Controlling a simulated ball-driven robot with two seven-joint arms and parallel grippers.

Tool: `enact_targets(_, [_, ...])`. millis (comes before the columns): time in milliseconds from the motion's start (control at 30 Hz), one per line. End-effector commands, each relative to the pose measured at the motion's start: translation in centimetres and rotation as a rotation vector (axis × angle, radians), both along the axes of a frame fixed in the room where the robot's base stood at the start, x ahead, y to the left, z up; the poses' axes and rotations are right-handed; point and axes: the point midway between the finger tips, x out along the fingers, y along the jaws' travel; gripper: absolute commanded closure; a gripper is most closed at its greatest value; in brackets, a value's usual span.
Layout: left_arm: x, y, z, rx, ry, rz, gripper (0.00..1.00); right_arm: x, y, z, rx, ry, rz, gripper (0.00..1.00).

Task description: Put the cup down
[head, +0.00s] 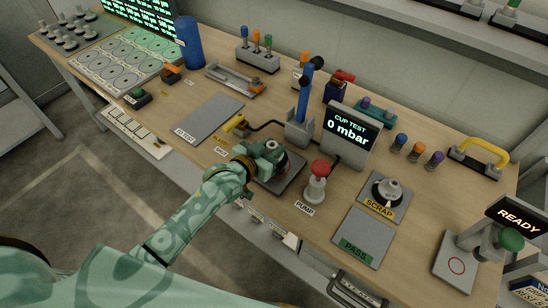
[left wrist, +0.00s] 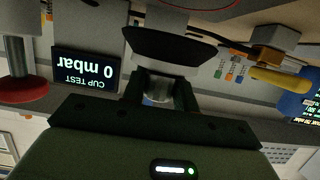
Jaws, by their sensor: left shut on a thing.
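My left gripper (head: 278,157) is shut on a suction cup. In the left wrist view, the gripper's dark fingers (left wrist: 158,95) clasp the cup's metal stem, and the wide black cup (left wrist: 168,48) flares out beyond them. In the head view the gripper mostly hides the cup. It is over or at the grey plate (head: 291,184) beside the pump button; I cannot tell whether the cup touches it. The grey PASS pad (head: 362,238) is bare. Another cup (head: 387,191) stands on the SCRAP pad (head: 372,208). The TO TEST pad (head: 208,118) is bare. My right gripper is not in view.
The CUP TEST display (head: 347,138) reads 0 mbar. The red PUMP button (head: 319,168) stands close right of my gripper. A grey holder with a blue-handled tool (head: 304,104) stands behind it. Coloured pegs (head: 418,150) and a READY sign (head: 518,214) are to the right.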

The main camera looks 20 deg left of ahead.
Motion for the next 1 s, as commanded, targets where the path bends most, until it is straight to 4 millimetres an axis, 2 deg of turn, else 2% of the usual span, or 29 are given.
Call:
enact_targets(167, [1.0,-0.1,-1.1,-0.001,-0.002,0.000,0.97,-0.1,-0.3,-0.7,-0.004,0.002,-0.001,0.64])
enact_targets(367, [1.1,-0.1,-4.2,0.001,0.001,0.000,0.97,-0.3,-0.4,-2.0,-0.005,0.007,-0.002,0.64])
enact_targets(733, [1.1,-0.1,-4.5,0.000,-0.002,0.001,0.97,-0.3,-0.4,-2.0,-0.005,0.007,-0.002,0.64])
enact_targets(767, [1.1,0.0,-4.6,0.001,-0.001,0.001,0.68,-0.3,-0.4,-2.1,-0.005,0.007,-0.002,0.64])
enact_targets(833, [1.1,0.0,-4.5,0.001,-0.001,0.001,0.49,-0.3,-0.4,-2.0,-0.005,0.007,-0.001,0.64])
enact_targets(1000, [1.1,-0.1,-4.5,0.001,-0.001,0.001,0.49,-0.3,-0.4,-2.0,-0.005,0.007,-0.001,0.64])
